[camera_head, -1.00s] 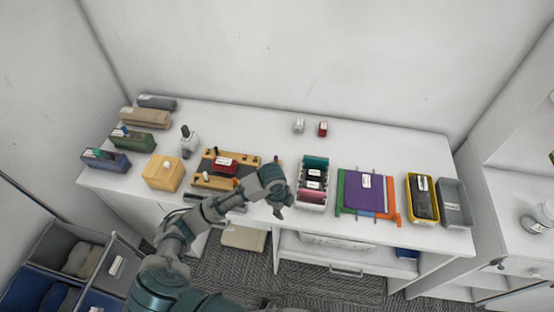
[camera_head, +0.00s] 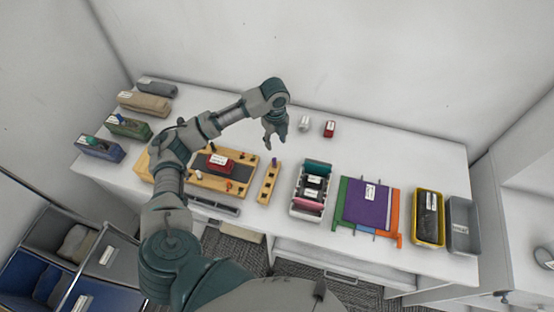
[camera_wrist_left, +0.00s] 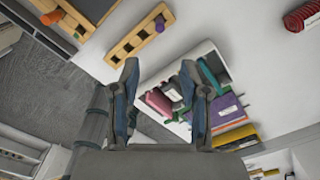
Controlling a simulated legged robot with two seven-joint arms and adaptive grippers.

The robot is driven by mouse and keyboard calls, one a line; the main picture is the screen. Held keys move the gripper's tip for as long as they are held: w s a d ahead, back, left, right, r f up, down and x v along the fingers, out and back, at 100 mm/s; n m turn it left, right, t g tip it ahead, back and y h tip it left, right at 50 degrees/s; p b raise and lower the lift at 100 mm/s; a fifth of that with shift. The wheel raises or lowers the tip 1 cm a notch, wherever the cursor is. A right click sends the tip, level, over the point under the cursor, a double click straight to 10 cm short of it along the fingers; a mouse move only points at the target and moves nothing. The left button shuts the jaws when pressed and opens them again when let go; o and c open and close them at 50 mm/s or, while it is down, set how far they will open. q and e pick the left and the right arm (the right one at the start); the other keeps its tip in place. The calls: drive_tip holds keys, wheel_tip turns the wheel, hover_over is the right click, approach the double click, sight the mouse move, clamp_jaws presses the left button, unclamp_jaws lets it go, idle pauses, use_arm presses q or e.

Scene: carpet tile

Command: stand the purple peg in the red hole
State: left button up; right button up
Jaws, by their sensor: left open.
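A small purple peg (camera_head: 274,161) stands at the far end of a narrow wooden rack (camera_head: 267,187). In the left wrist view the purple peg (camera_wrist_left: 160,25) stands at one end of the rack (camera_wrist_left: 135,42). To the left is a wooden board (camera_head: 237,175) with a red labelled block (camera_head: 219,163) and small pegs, partly hidden by my arm. I cannot make out a red hole. My left gripper (camera_head: 275,143) is open and empty above the table, behind the purple peg in the head view. Its open fingers (camera_wrist_left: 160,75) also show in the left wrist view. My right gripper is not in view.
Right of the rack are a white tray (camera_head: 296,209) with coloured rolls, a purple book (camera_head: 367,207), a yellow bin (camera_head: 416,193) and a grey bin (camera_head: 462,225). A white item (camera_head: 304,123) and red item (camera_head: 329,129) stand at the back. The table's back right is clear.

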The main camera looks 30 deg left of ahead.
sight(274, 158)
use_arm(q)
drive_tip(key=f, duration=0.9)
drive_tip(key=shift+w+a+p, duration=0.1)
drive_tip(key=shift+w+p, duration=0.1)
drive_tip(key=shift+p, duration=0.2)
drive_tip(key=shift+s+a+f, duration=0.1)
drive_tip(key=shift+f, duration=0.4)
drive_tip(key=f, duration=0.1)
drive_tip(key=f+p, duration=0.1)
drive_tip(key=f, duration=0.1)
drive_tip(key=shift+a+f, duration=0.2)
drive_tip(key=shift+f, duration=0.6)
drive_tip(key=c, duration=0.8)
